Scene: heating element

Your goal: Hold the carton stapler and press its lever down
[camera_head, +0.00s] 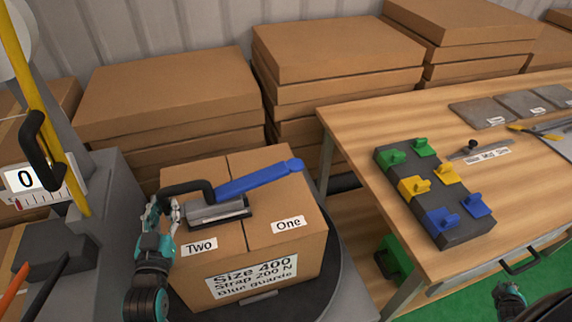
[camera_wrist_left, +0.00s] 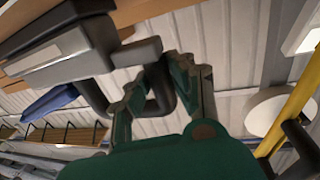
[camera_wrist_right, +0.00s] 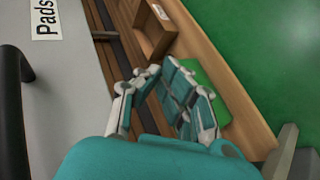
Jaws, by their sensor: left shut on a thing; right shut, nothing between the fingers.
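The carton stapler (camera_head: 220,209) lies on top of a closed carton (camera_head: 262,245) in the head view, with a grey body, a black handle loop at its left and a blue lever (camera_head: 262,179) angled up to the right. My left gripper (camera_head: 172,212) is shut on the black handle at the carton's left edge. In the left wrist view the fingers (camera_wrist_left: 160,85) close around the black handle (camera_wrist_left: 158,103), with the grey stapler body (camera_wrist_left: 75,50) beyond. My right gripper (camera_head: 509,296) is shut and empty at the lower right, away from the stapler; its fingers (camera_wrist_right: 160,95) show in the right wrist view.
The carton stands on a dark round platform (camera_head: 335,285). A wooden table (camera_head: 350,130) at right holds a dark block (camera_head: 465,232) with green, yellow and blue clips. Stacked flat cartons (camera_head: 165,90) stand behind. A yellow post (camera_head: 40,90) with a black handle is at left.

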